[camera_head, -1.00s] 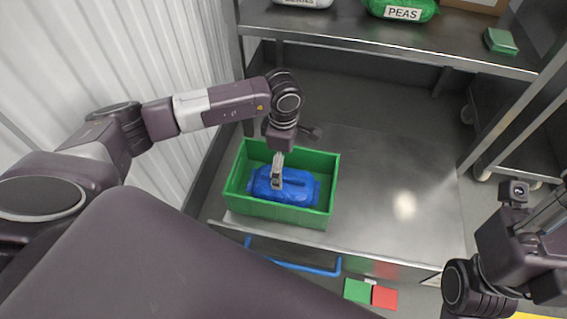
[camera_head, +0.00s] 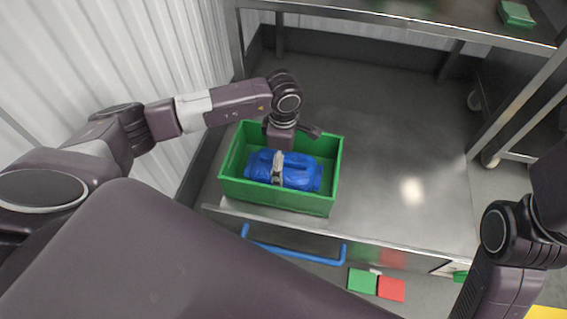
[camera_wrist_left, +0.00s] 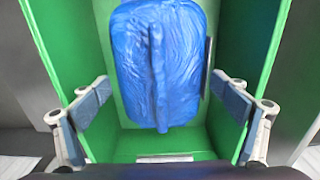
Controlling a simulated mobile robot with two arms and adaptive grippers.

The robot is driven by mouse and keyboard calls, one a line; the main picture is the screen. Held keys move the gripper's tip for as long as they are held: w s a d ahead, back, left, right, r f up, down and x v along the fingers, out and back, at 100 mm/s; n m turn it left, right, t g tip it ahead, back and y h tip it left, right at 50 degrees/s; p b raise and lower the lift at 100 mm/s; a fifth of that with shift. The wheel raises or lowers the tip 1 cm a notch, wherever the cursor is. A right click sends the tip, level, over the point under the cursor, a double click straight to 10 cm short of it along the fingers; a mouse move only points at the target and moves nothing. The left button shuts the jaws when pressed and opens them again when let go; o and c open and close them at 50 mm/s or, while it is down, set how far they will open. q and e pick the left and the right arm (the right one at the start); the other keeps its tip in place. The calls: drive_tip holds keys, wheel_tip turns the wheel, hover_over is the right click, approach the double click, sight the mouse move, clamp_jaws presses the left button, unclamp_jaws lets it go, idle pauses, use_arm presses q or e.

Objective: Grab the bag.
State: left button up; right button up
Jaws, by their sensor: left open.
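A blue bag (camera_head: 304,175) lies inside a green crate (camera_head: 328,205) on the metal work surface. The bag also shows in the left wrist view (camera_wrist_left: 185,55), with a raised ridge along its middle. My left gripper (camera_head: 277,180) points down into the crate over the bag. In the left wrist view my left gripper (camera_wrist_left: 160,88) is open, with one finger on each side of the bag near its closer end and visible gaps to it. My right arm stands at the right edge, and its gripper does not show.
The metal surface (camera_head: 385,150) to the right of the crate is bare. A blue handle (camera_head: 290,258) runs along the front. A green card (camera_head: 362,281) and a red card (camera_head: 391,288) lie below it. A small green box (camera_head: 516,14) sits on the upper shelf.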

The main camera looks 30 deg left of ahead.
use_arm(q)
drive_tip(key=shift+s+f, duration=0.1)
drive_tip(key=c, duration=2.3)
